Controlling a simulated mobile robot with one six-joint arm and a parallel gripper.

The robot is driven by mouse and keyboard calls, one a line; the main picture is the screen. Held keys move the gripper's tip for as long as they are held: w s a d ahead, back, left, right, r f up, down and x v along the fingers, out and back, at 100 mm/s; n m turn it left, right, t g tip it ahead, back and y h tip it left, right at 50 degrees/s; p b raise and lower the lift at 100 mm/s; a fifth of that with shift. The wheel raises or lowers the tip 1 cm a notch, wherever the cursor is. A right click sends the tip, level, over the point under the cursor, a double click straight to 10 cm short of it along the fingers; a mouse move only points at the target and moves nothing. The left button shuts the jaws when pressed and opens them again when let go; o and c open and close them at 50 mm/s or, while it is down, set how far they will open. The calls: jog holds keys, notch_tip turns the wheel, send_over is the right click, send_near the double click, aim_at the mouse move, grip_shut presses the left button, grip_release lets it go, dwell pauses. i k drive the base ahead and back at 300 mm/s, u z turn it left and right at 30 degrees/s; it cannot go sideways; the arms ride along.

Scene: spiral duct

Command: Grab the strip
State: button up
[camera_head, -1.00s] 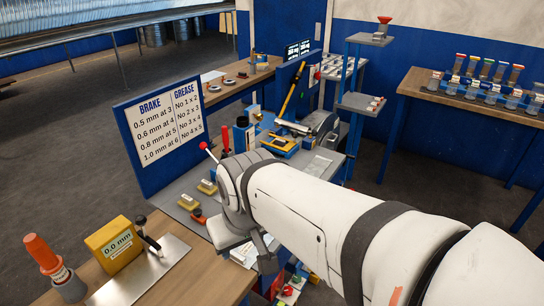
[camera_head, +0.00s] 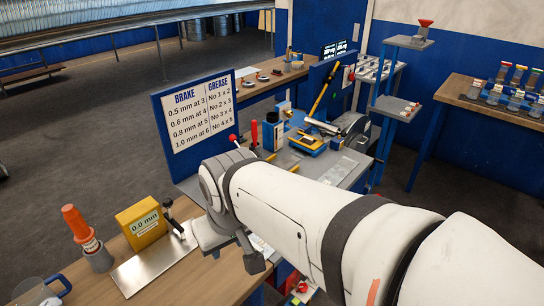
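A flat, shiny metal strip (camera_head: 155,264) lies on the wooden table at the lower left. A yellow gauge (camera_head: 142,223) reading 0.0 mm stands at its far edge, with a small black-handled piece (camera_head: 174,222) at the strip's far right part. A second pale flat piece (camera_head: 338,170) lies on the grey bench farther back; I cannot tell if it is also a strip. My white arm crosses the lower right, its bend just right of the metal strip.
An orange-tipped bottle (camera_head: 85,238) and a glass mug (camera_head: 38,291) stand left of the strip. A blue sign board (camera_head: 198,124) rises behind, listing brake and grease values. The bench (camera_head: 330,178) holds tools. A shelf stand (camera_head: 386,110) and a sample table (camera_head: 490,112) are at right.

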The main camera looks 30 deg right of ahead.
aim_at(334, 176)
jog(key=u, duration=1.55)
jog(key=k, duration=2)
jog(key=z, duration=1.6)
jog(key=i, duration=1.65)
jog(key=z, duration=0.05)
